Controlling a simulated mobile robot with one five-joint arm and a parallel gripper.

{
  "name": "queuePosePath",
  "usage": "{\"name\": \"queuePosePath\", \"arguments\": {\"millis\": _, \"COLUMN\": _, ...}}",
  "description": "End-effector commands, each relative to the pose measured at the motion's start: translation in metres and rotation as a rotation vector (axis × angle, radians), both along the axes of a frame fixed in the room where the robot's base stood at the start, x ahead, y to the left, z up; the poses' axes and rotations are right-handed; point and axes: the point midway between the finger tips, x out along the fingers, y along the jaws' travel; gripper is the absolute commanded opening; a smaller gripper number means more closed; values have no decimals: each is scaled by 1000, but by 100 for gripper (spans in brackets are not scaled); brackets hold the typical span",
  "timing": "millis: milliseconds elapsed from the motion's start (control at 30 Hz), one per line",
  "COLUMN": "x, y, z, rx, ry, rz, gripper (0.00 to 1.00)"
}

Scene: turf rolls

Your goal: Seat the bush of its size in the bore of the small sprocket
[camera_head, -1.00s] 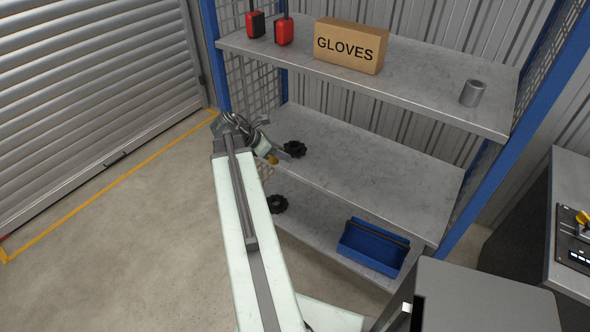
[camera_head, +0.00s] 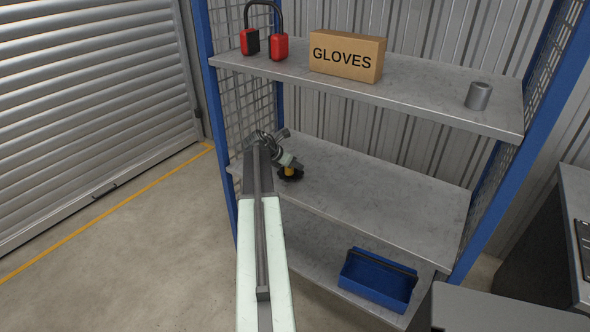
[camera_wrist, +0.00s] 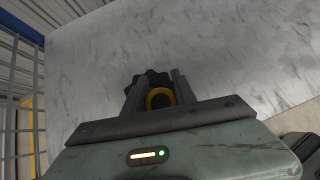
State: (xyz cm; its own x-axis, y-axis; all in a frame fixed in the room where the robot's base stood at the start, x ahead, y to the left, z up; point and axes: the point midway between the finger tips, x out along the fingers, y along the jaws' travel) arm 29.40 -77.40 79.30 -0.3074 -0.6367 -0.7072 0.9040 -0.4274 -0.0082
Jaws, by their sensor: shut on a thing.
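A black toothed sprocket (camera_head: 291,177) lies on the middle shelf near its left end. It also shows beyond my fingers in the wrist view (camera_wrist: 150,79). My gripper (camera_head: 290,167) points down over this sprocket and is shut on a yellow bush (camera_head: 289,171). In the wrist view the bush is a yellow ring (camera_wrist: 153,96) between the two fingers, in front of the sprocket. The sprocket's bore is hidden behind the bush and fingers. I cannot tell whether the bush is above the bore or partly in it.
The middle shelf (camera_head: 390,205) is clear to the right of the sprocket. Above it, the top shelf (camera_head: 420,95) holds a red-and-black pair of ear defenders (camera_head: 278,47), a gloves box (camera_head: 346,56) and a grey cylinder (camera_head: 478,95). A blue tray (camera_head: 372,285) sits on the lower shelf.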

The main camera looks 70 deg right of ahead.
Motion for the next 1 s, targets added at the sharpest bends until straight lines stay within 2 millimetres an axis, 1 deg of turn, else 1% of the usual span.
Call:
{"name": "queuePosePath", "arguments": {"millis": 33, "x": 5, "y": -16, "z": -2, "rx": 0, "ry": 0, "rz": 0, "gripper": 0}}
{"name": "queuePosePath", "arguments": {"millis": 100, "x": 8, "y": -28, "z": -3, "rx": -1, "ry": 0, "rz": 0, "gripper": 0}}
{"name": "queuePosePath", "arguments": {"millis": 233, "x": 10, "y": -39, "z": -4, "rx": -1, "ry": 0, "rz": 0, "gripper": 0}}
{"name": "queuePosePath", "arguments": {"millis": 367, "x": 10, "y": -41, "z": -4, "rx": -1, "ry": 1, "rz": -1, "gripper": 0}}
{"name": "queuePosePath", "arguments": {"millis": 433, "x": 10, "y": -40, "z": -7, "rx": 0, "ry": 1, "rz": -1, "gripper": 0}}
{"name": "queuePosePath", "arguments": {"millis": 467, "x": 10, "y": -40, "z": -11, "rx": 0, "ry": 1, "rz": -1, "gripper": 0}}
{"name": "queuePosePath", "arguments": {"millis": 600, "x": 10, "y": -40, "z": -36, "rx": 0, "ry": 0, "rz": -1, "gripper": 0}}
{"name": "queuePosePath", "arguments": {"millis": 667, "x": 10, "y": -40, "z": -43, "rx": 1, "ry": 0, "rz": -2, "gripper": 0}}
{"name": "queuePosePath", "arguments": {"millis": 867, "x": 10, "y": -38, "z": -41, "rx": 7, "ry": -2, "rz": -4, "gripper": 0}}
{"name": "queuePosePath", "arguments": {"millis": 900, "x": 10, "y": -38, "z": -42, "rx": 8, "ry": -2, "rz": -4, "gripper": 38}}
{"name": "queuePosePath", "arguments": {"millis": 967, "x": 10, "y": -38, "z": -42, "rx": 7, "ry": -2, "rz": -3, "gripper": 55}}
{"name": "queuePosePath", "arguments": {"millis": 1000, "x": 10, "y": -38, "z": -42, "rx": 7, "ry": -1, "rz": -4, "gripper": 55}}
